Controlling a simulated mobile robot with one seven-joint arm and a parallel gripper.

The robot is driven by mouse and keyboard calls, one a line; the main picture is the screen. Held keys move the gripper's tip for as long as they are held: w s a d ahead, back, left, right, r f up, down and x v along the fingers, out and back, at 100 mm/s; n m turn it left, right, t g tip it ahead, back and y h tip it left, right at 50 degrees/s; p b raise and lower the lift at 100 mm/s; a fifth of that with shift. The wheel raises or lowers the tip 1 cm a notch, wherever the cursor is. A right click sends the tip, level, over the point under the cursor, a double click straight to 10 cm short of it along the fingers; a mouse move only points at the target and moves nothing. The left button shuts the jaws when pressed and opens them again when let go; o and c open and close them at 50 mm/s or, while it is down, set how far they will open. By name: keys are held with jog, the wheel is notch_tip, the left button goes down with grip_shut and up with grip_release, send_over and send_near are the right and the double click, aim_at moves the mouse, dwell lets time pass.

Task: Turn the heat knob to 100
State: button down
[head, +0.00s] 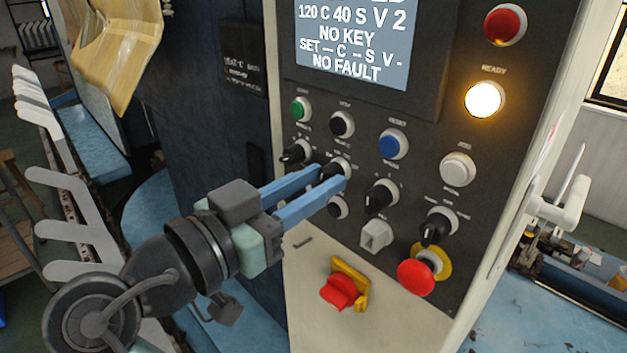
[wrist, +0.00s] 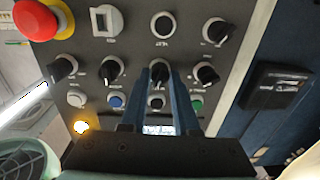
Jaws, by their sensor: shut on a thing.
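The control panel (head: 405,130) carries a row of black selector knobs with pale pointer marks. My gripper (head: 331,177) has its two blue fingers on either side of the second knob from the left (head: 338,166), shut on it. In the wrist view, the gripper (wrist: 160,82) has its fingertips around the same knob (wrist: 158,72). The fingers partly hide the knob, and the small labels are too blurred to tell which one is heat. The display (head: 353,45) reads "120 C 40 S V 2", "NO KEY", a SET line with dashes and "NO FAULT".
Other knobs stand close by, at the left (head: 295,152) and right (head: 380,196). Coloured buttons sit above, including a blue one (head: 393,143). A red mushroom button (head: 416,277) and a red-and-yellow switch (head: 343,288) lie below. The ready lamp (head: 485,99) is lit.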

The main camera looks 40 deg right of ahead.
jog(key=n+p, duration=0.1)
jog(key=n, duration=0.3)
jog(key=shift+r, duration=0.15)
jog(key=n+p, duration=0.2)
jog(key=n, duration=0.1)
jog(key=shift+n, duration=0.3)
jog(key=n+p, duration=0.3)
jog(key=n, duration=0.1)
jog(key=shift+r+g+p, duration=0.15)
jog(key=shift+g+p, duration=0.15)
jog(key=shift+p, duration=0.1)
jog(key=shift+n+p, duration=1.2)
jog(key=shift+n, duration=0.3)
jog(key=shift+f, duration=0.2)
jog(key=c, duration=0.7)
grip_release()
jog(key=shift+o, duration=0.2)
